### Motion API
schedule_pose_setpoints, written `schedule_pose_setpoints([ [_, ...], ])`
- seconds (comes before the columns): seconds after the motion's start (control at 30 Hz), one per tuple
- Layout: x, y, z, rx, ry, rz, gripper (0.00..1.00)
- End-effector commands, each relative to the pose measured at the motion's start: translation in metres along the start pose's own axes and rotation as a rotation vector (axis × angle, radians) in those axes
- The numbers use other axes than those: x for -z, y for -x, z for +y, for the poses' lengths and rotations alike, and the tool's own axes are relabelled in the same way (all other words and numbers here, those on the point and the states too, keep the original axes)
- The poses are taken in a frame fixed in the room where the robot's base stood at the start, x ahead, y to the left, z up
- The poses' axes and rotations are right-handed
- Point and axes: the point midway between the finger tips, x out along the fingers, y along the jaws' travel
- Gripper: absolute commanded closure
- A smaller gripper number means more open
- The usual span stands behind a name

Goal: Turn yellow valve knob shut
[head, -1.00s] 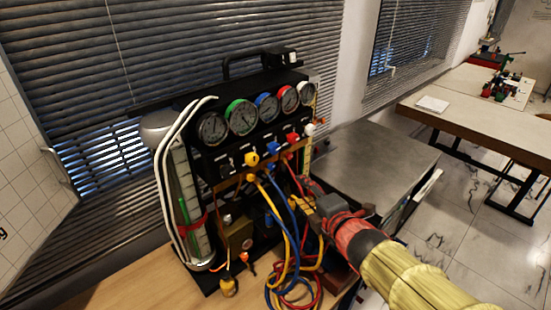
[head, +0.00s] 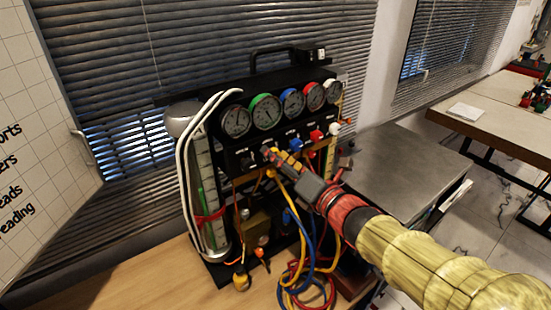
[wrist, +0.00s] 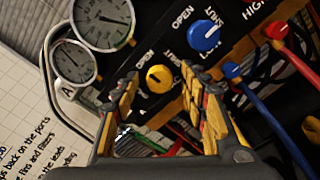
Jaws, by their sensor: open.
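The yellow valve knob (wrist: 159,78) shows in the wrist view on the black panel, with OPEN and SHUT printed around it. My gripper (wrist: 160,95) is open, one finger on each side of the knob in that picture. I cannot tell whether either finger touches it.
The gauge rig has a row of gauges (head: 265,111) above the knobs. A red knob (head: 315,135) and a white knob (head: 334,129) sit to the right. Yellow, blue and red hoses (head: 308,240) hang below the panel. White tubes curve along the rig's left side.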

Motion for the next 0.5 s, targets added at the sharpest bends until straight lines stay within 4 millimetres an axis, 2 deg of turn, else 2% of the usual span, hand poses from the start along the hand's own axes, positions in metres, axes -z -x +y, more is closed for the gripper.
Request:
schedule_pose_setpoints([
  [0.13, 0.0003, -0.0091, 0.0000, -0.001, -0.001, 0.000, 0.56],
  [0.4, -0.0002, -0.0101, 0.0001, 0.000, -0.001, -0.001, 0.56],
  [0.5, -0.0002, -0.0101, 0.0001, 0.000, -0.001, -0.001, 0.62],
])
